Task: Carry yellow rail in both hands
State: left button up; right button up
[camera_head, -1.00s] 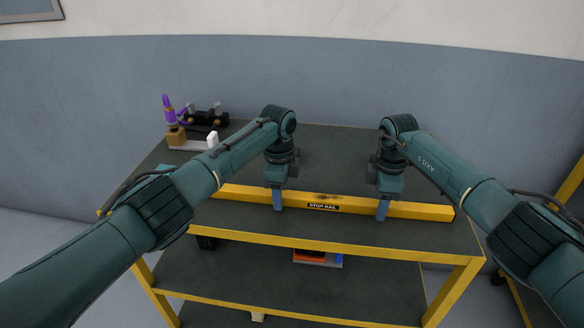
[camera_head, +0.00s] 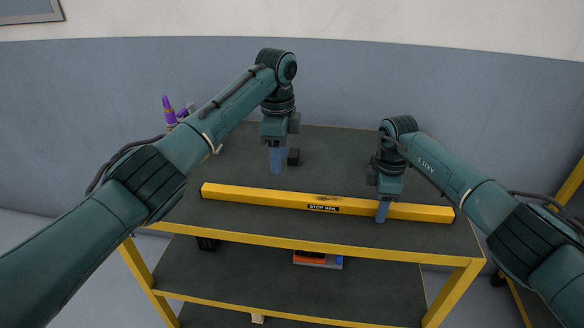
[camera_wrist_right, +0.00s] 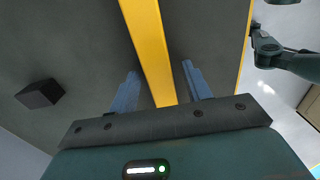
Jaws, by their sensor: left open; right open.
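The yellow rail (camera_head: 290,201), labelled "STOP RAIL", lies along the front of the dark top shelf. My left gripper (camera_head: 276,172) is open and empty, raised above the shelf behind the rail and left of its middle. My right gripper (camera_head: 382,217) is open at the right part of the rail. In the right wrist view the yellow rail (camera_wrist_right: 147,45) runs between the two blue fingers of my right gripper (camera_wrist_right: 162,88), with a gap on each side.
A small black block (camera_head: 293,157) stands on the shelf behind the rail. A purple-topped item (camera_head: 168,108) at the back left is partly hidden by my left arm. The lower shelf holds an orange and grey item (camera_head: 317,258). The back right of the top is clear.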

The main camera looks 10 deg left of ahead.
jog(key=shift+r, duration=0.55)
notch_tip(320, 180, up, 11)
jog(key=shift+f, duration=0.1)
